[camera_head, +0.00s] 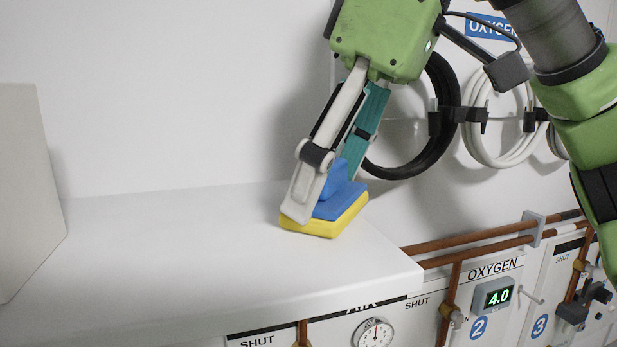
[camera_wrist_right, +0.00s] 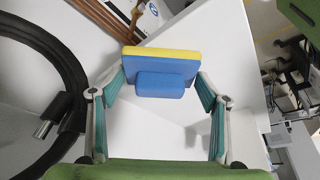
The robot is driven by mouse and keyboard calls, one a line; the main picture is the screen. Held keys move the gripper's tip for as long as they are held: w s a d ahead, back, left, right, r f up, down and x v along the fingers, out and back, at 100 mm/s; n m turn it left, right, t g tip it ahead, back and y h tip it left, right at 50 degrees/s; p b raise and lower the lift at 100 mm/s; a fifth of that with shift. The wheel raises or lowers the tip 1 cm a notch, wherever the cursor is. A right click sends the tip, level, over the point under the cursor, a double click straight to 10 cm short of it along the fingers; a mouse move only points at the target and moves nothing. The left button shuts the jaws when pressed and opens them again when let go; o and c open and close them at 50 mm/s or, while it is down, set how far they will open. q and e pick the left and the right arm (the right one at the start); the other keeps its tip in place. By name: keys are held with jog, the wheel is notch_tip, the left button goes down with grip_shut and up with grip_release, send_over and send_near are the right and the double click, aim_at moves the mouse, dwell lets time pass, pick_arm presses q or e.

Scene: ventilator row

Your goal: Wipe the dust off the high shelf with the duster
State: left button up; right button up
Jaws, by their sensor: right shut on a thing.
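The duster (camera_head: 341,203) is a blue block with a blue grip on top and a yellow pad below. My right gripper (camera_head: 325,190) is shut on its blue grip, with the fingers angled down from the upper right. The yellow pad rests on or just above the white high shelf (camera_head: 190,250), near its right end. In the right wrist view the duster (camera_wrist_right: 162,68) sits between the fingertips of the right gripper (camera_wrist_right: 160,88). No dust can be made out on the shelf. My left gripper is not in view.
A pale upright box (camera_head: 25,190) stands at the shelf's left. Black and white coiled hoses (camera_head: 440,120) hang on the wall at right. Copper pipes (camera_head: 480,242) and a panel with a gauge (camera_head: 373,333) lie below the shelf edge. The shelf's middle is clear.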

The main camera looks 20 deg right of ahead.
jog(key=shift+d, duration=0.1)
jog(key=shift+r, duration=0.1)
jog(key=shift+a+r, duration=0.25)
jog(key=shift+r, duration=0.3)
notch_tip(320, 180, up, 4)
jog(key=shift+d+r, duration=0.1)
jog(key=shift+r, duration=0.35)
jog(key=shift+r, duration=0.9)
jog(key=shift+s+r, duration=0.1)
jog(key=shift+r, duration=0.5)
